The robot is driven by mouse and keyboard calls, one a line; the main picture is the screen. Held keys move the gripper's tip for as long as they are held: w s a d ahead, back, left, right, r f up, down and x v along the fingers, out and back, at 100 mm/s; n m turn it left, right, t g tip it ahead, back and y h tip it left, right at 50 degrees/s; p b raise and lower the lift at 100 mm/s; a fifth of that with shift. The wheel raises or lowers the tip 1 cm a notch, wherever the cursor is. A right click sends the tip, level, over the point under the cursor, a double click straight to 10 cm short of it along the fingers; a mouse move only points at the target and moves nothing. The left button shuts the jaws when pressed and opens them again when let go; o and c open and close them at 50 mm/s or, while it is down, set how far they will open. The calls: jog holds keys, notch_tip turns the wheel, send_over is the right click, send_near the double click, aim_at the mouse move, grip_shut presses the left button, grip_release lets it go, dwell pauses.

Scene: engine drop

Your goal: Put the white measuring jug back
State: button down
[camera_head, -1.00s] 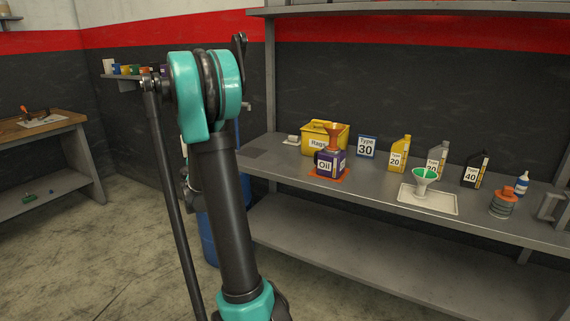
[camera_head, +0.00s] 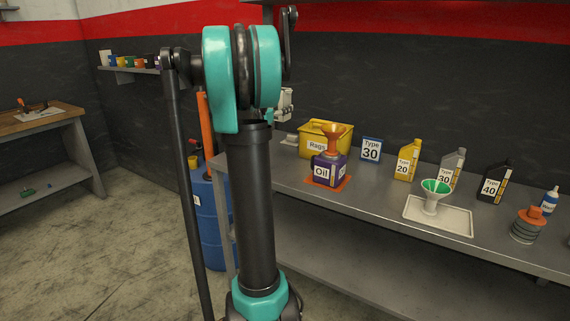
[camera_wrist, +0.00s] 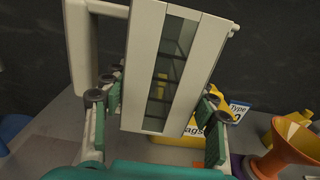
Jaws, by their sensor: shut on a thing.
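The white measuring jug (camera_wrist: 200,68) fills the middle of the wrist view. It is a tall white body with a see-through level strip and a handle on its left side. My gripper (camera_wrist: 160,125) is shut on it, with green pads on its left and right sides. The jug looks tilted and hides part of the yellow Rags bin behind it. In the head view my arm hides most of the gripper. A small white piece shows right of the arm; I cannot tell whether it is jug or gripper.
The grey workbench (camera_head: 377,202) holds the yellow Rags bin (camera_head: 345,139), a purple Oil can (camera_head: 321,172) with an orange funnel (camera_head: 333,131), several oil bottles and a tray (camera_head: 455,222) with a green-and-white funnel (camera_head: 432,195). A blue barrel (camera_head: 209,225) stands left of the bench.

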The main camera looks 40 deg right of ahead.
jog(key=shift+d, duration=0.1)
notch_tip(320, 180, down, 20)
jog(key=shift+r, duration=0.15)
dwell(0.6)
jog(key=shift+f, duration=0.5)
jog(key=c, duration=0.5)
grip_release()
